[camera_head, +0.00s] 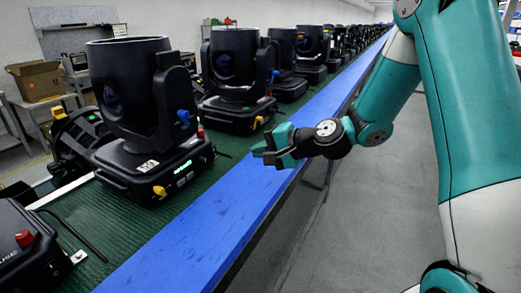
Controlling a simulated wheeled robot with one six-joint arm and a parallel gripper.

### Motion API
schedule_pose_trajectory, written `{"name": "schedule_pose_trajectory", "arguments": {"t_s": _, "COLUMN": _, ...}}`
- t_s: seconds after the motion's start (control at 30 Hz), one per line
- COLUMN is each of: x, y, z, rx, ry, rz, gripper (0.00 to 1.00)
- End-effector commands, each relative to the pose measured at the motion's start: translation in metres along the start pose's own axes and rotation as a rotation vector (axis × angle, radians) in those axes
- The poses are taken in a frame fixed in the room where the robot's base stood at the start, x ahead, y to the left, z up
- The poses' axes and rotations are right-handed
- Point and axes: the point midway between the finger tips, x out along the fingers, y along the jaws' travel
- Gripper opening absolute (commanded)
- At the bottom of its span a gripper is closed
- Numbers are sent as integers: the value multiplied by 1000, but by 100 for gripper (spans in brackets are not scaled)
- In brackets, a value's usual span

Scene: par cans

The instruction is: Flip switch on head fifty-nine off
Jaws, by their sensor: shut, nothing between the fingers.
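A large black moving head (133,95) stands upright on the green belt at the left. Its base (165,170) carries a lit green display (183,168), a white label, a yellow connector (160,192) and a small red part (200,131) that may be a switch. A blue part (184,117) sits on its yoke.
More black heads, such as the second one (233,75), recede along the belt (110,215). Another base with a red part (24,238) is at the lower left. A blue rail (195,235) edges the belt. Grey floor (350,220) is clear at the right.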

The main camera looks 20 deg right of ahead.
Motion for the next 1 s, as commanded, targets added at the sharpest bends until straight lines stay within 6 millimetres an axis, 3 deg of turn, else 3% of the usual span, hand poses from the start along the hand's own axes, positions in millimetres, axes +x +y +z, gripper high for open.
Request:
{"name": "schedule_pose_trajectory", "arguments": {"t_s": 0.07, "x": -1, "y": -8, "z": 19, "rx": -64, "ry": -48, "rz": 22, "gripper": 0}}
{"name": "schedule_pose_trajectory", "arguments": {"t_s": 0.13, "x": -4, "y": -17, "z": 49, "rx": -174, "ry": -129, "rz": 68, "gripper": 0}}
{"name": "schedule_pose_trajectory", "arguments": {"t_s": 0.23, "x": -21, "y": -26, "z": 110, "rx": -407, "ry": -297, "rz": 166, "gripper": 0}}
{"name": "schedule_pose_trajectory", "arguments": {"t_s": 0.3, "x": -42, "y": -26, "z": 153, "rx": -588, "ry": -424, "rz": 242, "gripper": 0}}
{"name": "schedule_pose_trajectory", "arguments": {"t_s": 0.4, "x": -82, "y": -18, "z": 202, "rx": -824, "ry": -590, "rz": 345, "gripper": 0}}
{"name": "schedule_pose_trajectory", "arguments": {"t_s": 0.5, "x": -121, "y": -7, "z": 232, "rx": -1009, "ry": -723, "rz": 430, "gripper": 0}}
{"name": "schedule_pose_trajectory", "arguments": {"t_s": 0.6, "x": -153, "y": 3, "z": 248, "rx": -1134, "ry": -817, "rz": 491, "gripper": 0}}
{"name": "schedule_pose_trajectory", "arguments": {"t_s": 0.7, "x": -172, "y": 10, "z": 254, "rx": -1202, "ry": -873, "rz": 528, "gripper": 0}}
{"name": "schedule_pose_trajectory", "arguments": {"t_s": 1.0, "x": -180, "y": 13, "z": 256, "rx": -1226, "ry": -899, "rz": 547, "gripper": 0}}
